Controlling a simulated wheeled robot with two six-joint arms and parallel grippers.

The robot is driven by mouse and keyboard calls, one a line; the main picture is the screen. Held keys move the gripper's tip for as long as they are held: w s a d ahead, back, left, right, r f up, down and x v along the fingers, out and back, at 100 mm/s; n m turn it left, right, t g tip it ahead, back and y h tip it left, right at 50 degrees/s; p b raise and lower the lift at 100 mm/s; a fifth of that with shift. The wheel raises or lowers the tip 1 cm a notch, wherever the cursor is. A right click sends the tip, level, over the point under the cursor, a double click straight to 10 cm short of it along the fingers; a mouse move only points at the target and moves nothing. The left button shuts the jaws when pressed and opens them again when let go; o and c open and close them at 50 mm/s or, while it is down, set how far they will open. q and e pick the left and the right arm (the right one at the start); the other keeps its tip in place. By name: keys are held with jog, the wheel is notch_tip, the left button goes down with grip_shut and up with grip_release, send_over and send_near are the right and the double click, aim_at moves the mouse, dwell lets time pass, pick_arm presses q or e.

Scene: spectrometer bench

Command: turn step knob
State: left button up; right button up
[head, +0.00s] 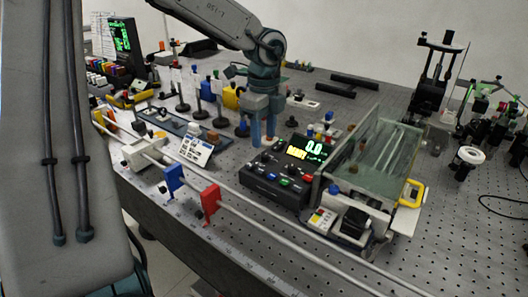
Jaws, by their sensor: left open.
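A black control box (275,183) with a lit green and yellow display (307,150) stands on the bench. Small dark knobs (265,157) and coloured buttons (284,180) are on its sloped top; I cannot tell which knob is the step knob. My left gripper (263,140) is open, its blue-grey fingers pointing down at the box's back left corner. The fingers overlap the area behind the knobs, and I cannot tell whether they touch anything. My right gripper is not in view.
A glass-sided chamber (378,150) with a yellow handle (412,193) stands right of the box. A rail with blue (173,180) and red (210,203) blocks runs along the front edge. Optical mounts (182,100) stand at the left. Perforated bench at the right front (450,240) is clear.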

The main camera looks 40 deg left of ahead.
aim_at(264, 155)
pick_arm(q)
notch_tip(264, 155, down, 4)
jog(key=shift+w+f, duration=0.1)
jog(key=shift+f, duration=0.5)
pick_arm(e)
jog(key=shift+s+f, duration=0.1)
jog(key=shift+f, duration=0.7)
pick_arm(q)
grip_shut()
